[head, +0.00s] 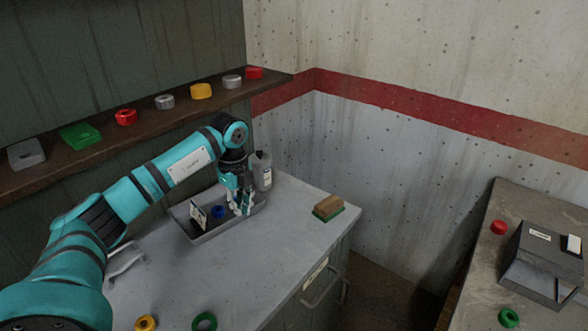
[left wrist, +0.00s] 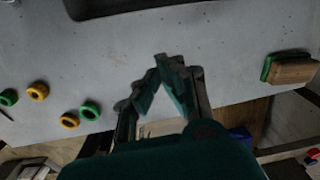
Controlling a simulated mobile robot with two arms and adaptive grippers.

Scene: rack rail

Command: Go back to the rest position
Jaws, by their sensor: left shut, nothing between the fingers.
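My left gripper (head: 241,208) hangs pointing down over the right part of the grey tray (head: 194,239) on the workbench in the head view. In the left wrist view my left gripper (left wrist: 165,62) has its fingertips together with nothing between them. The left arm reaches in from the lower left. My right gripper does not show in either view.
A blue ring (head: 218,212) and a white card (head: 198,213) are in the tray, with a grey bottle (head: 262,172) behind. A brush (head: 328,207) lies to the right. Yellow (head: 146,323) and green (head: 204,321) rings lie in front. A shelf (head: 95,152) runs behind.

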